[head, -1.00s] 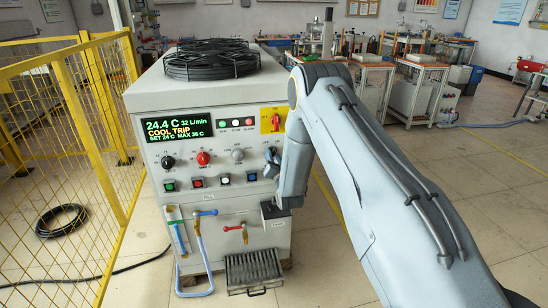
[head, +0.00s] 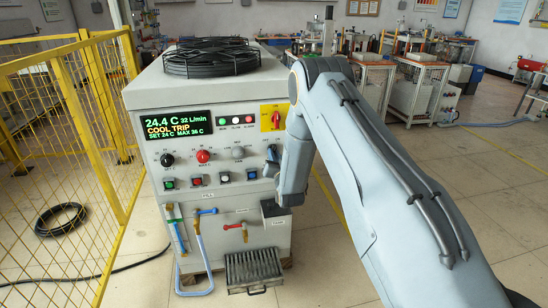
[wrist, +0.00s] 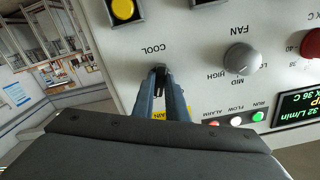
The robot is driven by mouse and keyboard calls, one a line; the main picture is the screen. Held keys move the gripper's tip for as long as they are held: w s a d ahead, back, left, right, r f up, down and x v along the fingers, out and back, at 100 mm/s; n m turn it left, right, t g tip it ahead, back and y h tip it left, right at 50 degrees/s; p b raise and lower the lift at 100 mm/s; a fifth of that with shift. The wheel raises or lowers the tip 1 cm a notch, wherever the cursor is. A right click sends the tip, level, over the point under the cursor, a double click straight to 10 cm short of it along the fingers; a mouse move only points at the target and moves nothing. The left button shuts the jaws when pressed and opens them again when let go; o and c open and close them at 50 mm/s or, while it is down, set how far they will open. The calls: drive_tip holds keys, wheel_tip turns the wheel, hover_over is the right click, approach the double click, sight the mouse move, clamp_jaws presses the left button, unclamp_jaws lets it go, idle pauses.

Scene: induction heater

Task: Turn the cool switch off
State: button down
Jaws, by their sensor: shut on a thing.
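The cool switch is a small dark knob (wrist: 160,70) under the upside-down COOL label in the wrist view. In the head view the switch (head: 272,153) shows at the right of the panel's knob row, beside my arm. My gripper (wrist: 161,77) is shut on the knob, with one blue-grey finger on each side. The fingers hide much of the knob, so its exact setting is hard to read. In the head view my wrist covers the panel's right edge and the fingertips are not clear.
The cabinet display (head: 177,125) reads 24.4 C, 32 L/min and COOL TRIP. The grey fan knob (wrist: 241,59) and a yellow button (wrist: 124,9) are close by. A red-and-yellow main switch (head: 271,118) sits above. A yellow fence (head: 95,110) stands left; open floor lies right.

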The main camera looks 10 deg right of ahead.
drive_tip(key=n+b, duration=0.4)
drive_tip(key=n, duration=0.6)
drive_tip(key=shift+b, duration=0.35)
idle(0.4)
drive_tip(key=c, duration=1.8)
unclamp_jaws()
drive_tip(key=shift+o, duration=0.2)
drive_tip(key=s+b, duration=0.1)
drive_tip(key=s, duration=0.6)
drive_tip(key=shift+s, duration=0.4)
